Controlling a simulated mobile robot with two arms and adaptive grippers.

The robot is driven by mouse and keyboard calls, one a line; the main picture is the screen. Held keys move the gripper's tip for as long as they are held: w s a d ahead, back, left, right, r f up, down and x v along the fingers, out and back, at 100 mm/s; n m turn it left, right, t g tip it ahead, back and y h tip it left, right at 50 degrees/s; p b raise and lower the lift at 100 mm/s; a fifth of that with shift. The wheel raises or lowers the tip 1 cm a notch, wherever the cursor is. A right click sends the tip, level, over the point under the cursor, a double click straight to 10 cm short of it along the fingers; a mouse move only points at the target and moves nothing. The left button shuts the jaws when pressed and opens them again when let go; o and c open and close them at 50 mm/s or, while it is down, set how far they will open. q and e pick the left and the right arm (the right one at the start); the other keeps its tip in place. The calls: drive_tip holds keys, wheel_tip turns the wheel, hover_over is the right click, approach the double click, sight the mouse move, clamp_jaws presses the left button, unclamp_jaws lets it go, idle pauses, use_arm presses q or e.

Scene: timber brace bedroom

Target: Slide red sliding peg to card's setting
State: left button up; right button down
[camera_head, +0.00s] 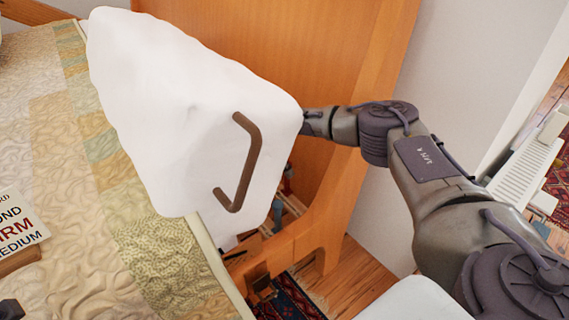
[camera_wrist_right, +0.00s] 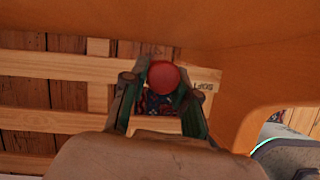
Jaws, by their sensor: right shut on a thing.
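The red sliding peg (camera_wrist_right: 164,76) shows its round head in the right wrist view, between the green-sided fingers of my right gripper (camera_wrist_right: 160,98). The gripper is shut on it. A wooden piece marked "SOFT" (camera_wrist_right: 203,84) is just right of the peg. In the head view my right gripper is mostly hidden behind a raised white block, and the peg cannot be made out. The card (camera_head: 18,232) stands at the left edge, partly cut off; "IRM" is in large red letters, with "OND" above and "MEDIUM" below in black.
The white block (camera_head: 170,90) with a brown handle (camera_head: 246,165) is tilted up over the bed frame. Wooden slats (camera_wrist_right: 50,66) lie left of the peg. An orange wood panel (camera_head: 350,40) stands close behind my right wrist. A quilt (camera_head: 90,260) covers the left.

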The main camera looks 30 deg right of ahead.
drive_tip(key=shift+w+r, duration=0.15)
drive_tip(key=shift+w, duration=0.05)
drive_tip(key=c, duration=1.2)
unclamp_jaws()
drive_tip(key=shift+w+a, duration=0.1)
drive_tip(key=shift+o, duration=0.2)
drive_tip(key=v, duration=0.7)
drive_tip(key=shift+r, duration=0.15)
